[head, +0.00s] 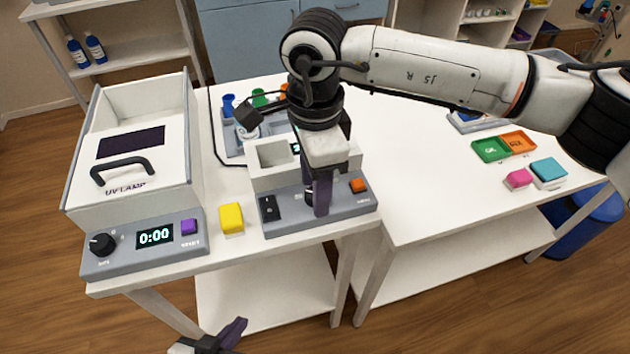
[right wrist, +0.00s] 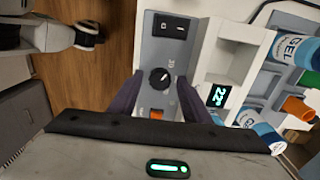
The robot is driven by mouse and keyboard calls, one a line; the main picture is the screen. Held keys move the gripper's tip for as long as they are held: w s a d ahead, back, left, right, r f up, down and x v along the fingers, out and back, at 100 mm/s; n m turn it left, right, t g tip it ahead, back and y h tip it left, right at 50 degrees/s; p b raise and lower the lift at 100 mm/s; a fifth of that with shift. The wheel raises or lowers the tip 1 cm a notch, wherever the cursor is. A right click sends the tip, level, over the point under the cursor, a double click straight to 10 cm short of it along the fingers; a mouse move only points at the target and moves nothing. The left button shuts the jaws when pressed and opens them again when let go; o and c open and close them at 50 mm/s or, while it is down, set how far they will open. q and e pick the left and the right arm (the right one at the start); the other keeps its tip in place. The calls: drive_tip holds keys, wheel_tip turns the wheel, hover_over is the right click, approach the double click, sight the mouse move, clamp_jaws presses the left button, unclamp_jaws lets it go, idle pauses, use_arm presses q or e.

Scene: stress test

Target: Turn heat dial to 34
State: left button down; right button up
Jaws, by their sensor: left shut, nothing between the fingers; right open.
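The heat dial (right wrist: 160,77) is a round black knob on the grey front panel of a white heating unit (right wrist: 206,60). Its small display (right wrist: 218,96) appears to read 22. My right gripper (right wrist: 158,88) is open, pointing down at the panel, with one purple finger on each side of the dial; I cannot tell whether they touch it. In the head view the right gripper (head: 319,193) hides most of the dial. My left gripper (head: 238,332) is shut and empty, low in front of the table.
A black rocker switch (head: 269,207) and an orange button (head: 358,185) flank the dial. The UV lamp box (head: 84,205), showing 0:00, and a yellow block (head: 231,218) stand to the left. Gel bottles (right wrist: 296,50) stand behind the unit. The right table (head: 430,200) has free room.

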use_arm(q)
drive_tip(key=shift+w+r, duration=0.1)
drive_tip(key=shift+w, duration=0.1)
use_arm(e)
drive_tip(key=shift+c, duration=0.2)
